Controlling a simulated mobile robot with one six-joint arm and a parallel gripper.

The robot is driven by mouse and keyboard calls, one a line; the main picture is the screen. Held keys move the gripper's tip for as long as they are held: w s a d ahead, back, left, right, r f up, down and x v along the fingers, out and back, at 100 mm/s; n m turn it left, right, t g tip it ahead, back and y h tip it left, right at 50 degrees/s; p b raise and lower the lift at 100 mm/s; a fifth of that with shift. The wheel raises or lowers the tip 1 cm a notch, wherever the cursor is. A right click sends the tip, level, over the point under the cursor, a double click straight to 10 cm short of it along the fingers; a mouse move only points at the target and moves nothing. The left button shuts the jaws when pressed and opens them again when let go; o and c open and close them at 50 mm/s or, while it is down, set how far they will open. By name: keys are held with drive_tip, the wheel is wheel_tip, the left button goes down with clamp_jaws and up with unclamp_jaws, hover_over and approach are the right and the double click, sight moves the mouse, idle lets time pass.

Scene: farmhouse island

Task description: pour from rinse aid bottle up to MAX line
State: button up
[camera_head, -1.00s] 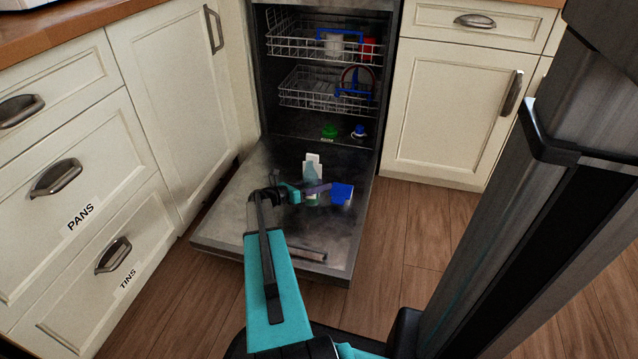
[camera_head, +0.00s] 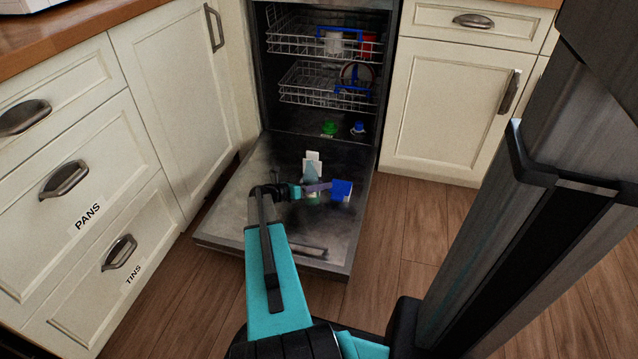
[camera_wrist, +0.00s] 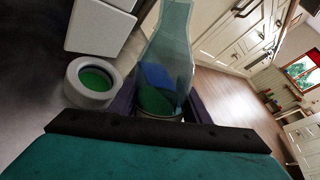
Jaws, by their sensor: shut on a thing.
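My gripper (camera_head: 318,188) is shut on the rinse aid bottle (camera_head: 312,172), over the open dishwasher door. The bottle is clear pale teal with green in its lower part; its narrow end points up in the head view. In the wrist view the bottle (camera_wrist: 175,45) stands between the fingers (camera_wrist: 158,108), green low down. Left of it, apart from its narrow end, is a round white-rimmed opening (camera_wrist: 73,93) with green inside. A white block (camera_wrist: 100,27) is beside that opening; a white piece also shows behind the bottle (camera_head: 313,156). I cannot make out a MAX line.
The dishwasher door (camera_head: 235,222) lies lowered. A blue block (camera_head: 341,189) is right of my fingers. Green (camera_head: 330,128) and blue (camera_head: 359,128) small items sit at the tub's front, below two racks (camera_head: 310,82). Cabinets flank both sides; wooden floor is free at right.

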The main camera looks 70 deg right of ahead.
sight(318, 194)
drive_tip(key=shift+s+a+f+n+y+p, duration=0.25)
drive_tip(key=shift+a+n+y+p, duration=0.35)
drive_tip(key=shift+p, duration=1.2)
drive_tip(key=shift+s+a+f+n+y+p, duration=0.15)
drive_tip(key=shift+a+n+y+p, duration=0.45)
drive_tip(key=shift+p, duration=1.15)
drive_tip(key=shift+s+a+f+n+p, duration=0.3)
drive_tip(key=shift+n+p, duration=0.3)
drive_tip(key=shift+p, duration=0.9)
drive_tip(key=shift+s+a+f+n+g+y+p, duration=0.2)
drive_tip(key=shift+n+y+p, duration=0.25)
drive_tip(key=shift+p, duration=0.85)
drive_tip(key=shift+w+a+f+n+g+y+p, duration=0.1)
drive_tip(key=shift+a+f+n+y+p, duration=0.25)
drive_tip(key=shift+p, duration=0.9)
drive_tip(key=shift+r+n+y+p, duration=0.6)
drive_tip(key=shift+r+n+p, duration=0.25)
drive_tip(key=shift+p, duration=1.55)
drive_tip(key=shift+s+f+b, duration=0.1)
drive_tip(key=shift+f+b, duration=0.05)
drive_tip(key=shift+b, duration=0.15)
drive_tip(key=shift+f+m, duration=0.1)
drive_tip(key=shift+m, duration=0.15)
drive_tip(key=shift+f+b, duration=0.1)
drive_tip(key=shift+b, duration=0.4)
